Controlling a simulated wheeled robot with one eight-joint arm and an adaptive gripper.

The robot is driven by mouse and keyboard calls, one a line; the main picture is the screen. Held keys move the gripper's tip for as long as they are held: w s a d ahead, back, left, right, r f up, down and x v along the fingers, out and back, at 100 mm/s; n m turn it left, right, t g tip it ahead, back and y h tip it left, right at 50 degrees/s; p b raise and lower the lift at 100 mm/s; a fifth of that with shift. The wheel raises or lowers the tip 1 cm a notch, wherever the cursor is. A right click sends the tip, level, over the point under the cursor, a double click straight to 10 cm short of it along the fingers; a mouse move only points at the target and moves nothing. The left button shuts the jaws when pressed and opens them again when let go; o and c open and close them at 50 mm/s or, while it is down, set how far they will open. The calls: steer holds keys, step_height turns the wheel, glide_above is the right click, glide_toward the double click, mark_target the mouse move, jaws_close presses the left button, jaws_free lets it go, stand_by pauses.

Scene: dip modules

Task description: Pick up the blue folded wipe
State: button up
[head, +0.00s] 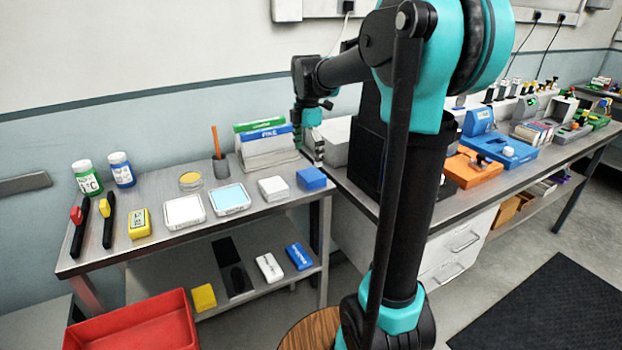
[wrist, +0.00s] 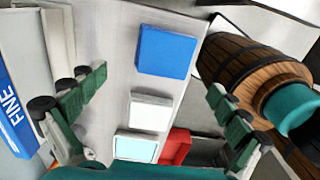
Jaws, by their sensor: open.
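The blue folded wipe (head: 311,179) lies flat at the right end of the left metal table. In the wrist view it is a plain blue square (wrist: 165,51), near the top middle, on the grey tabletop. My gripper (head: 308,143) is at the back right of this table, above and behind the wipe in the head view. In the wrist view my gripper (wrist: 158,86) has its two green-padded fingers wide apart, one on each side of the picture. Nothing is between them in their grasp, and the wipe is apart from both.
A white folded wipe (head: 273,188) lies beside the blue one, then a tray with a light blue top (head: 230,198). A box holder with a blue FINE box (head: 263,133) stands close behind. A dark box (head: 368,155) stands to the right. A red bin (head: 135,325) is at front left.

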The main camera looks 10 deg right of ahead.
mark_target(311, 173)
steer(key=shift+d+f, duration=0.15)
steer(key=shift+f, duration=0.85)
steer(key=shift+d+f, duration=0.2)
steer(key=shift+f, duration=0.75)
steer(key=shift+d+f, duration=0.15)
steer(key=shift+f, duration=0.85)
steer(key=c, duration=1)
steer(key=shift+c, duration=0.2)
step_height(311, 173, up, 20)
